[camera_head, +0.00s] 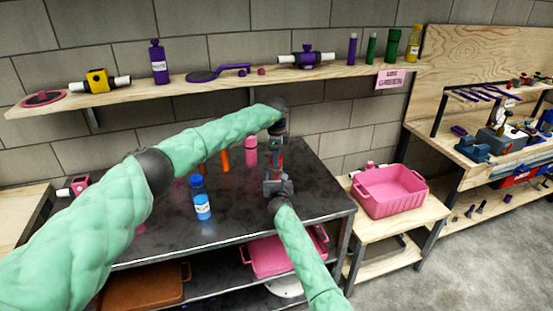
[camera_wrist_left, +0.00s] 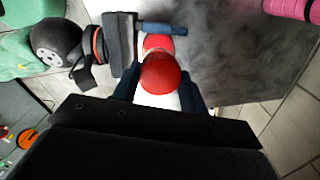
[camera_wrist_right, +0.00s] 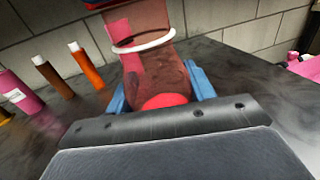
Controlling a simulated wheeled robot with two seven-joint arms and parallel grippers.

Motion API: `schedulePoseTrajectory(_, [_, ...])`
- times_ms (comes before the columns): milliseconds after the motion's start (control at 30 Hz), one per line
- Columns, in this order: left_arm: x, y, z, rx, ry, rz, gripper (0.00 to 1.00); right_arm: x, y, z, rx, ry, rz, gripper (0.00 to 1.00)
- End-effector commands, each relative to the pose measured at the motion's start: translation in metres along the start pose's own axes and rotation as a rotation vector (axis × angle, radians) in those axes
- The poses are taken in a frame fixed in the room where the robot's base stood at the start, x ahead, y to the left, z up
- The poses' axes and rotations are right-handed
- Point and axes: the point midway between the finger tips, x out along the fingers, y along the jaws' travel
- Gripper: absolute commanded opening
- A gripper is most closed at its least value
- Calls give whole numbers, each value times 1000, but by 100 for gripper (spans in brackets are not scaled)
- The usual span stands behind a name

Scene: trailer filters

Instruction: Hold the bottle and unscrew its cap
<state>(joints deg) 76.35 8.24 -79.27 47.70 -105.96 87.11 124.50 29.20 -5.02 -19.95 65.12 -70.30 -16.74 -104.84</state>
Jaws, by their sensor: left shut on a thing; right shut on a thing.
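A reddish bottle (camera_head: 278,160) is between my two grippers over the dark table, partly hidden by them. In the right wrist view its reddish-brown body (camera_wrist_right: 155,65) has a white ring around it. My right gripper (camera_head: 277,180) is shut on the body, and its blue fingers (camera_wrist_right: 158,92) stand either side. My left gripper (camera_head: 277,143) comes down from above and is shut at the top. In the left wrist view the round red cap (camera_wrist_left: 160,74) lies between its dark fingers (camera_wrist_left: 158,92). I cannot tell whether the cap has turned.
A pink bottle (camera_head: 251,151), an orange bottle (camera_head: 224,161) and a blue bottle (camera_head: 201,205) stand on the dark table (camera_head: 165,232), left of the grippers. A pink crate (camera_head: 390,208) sits on a wooden stand at right. A wooden shelf (camera_head: 215,90) runs above, behind my left arm.

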Motion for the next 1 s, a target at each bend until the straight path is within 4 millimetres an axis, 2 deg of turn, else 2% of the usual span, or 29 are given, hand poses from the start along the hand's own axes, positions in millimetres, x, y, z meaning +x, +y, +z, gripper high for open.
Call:
schedulePoseTrajectory(633, [-8,0,-1,2,1,1,15,0,0,-1,-1,1,-1,0])
schedulePoseTrajectory(1000, [-43,0,-1,2,0,1,15,0,0,-1,-1,1,0,0])
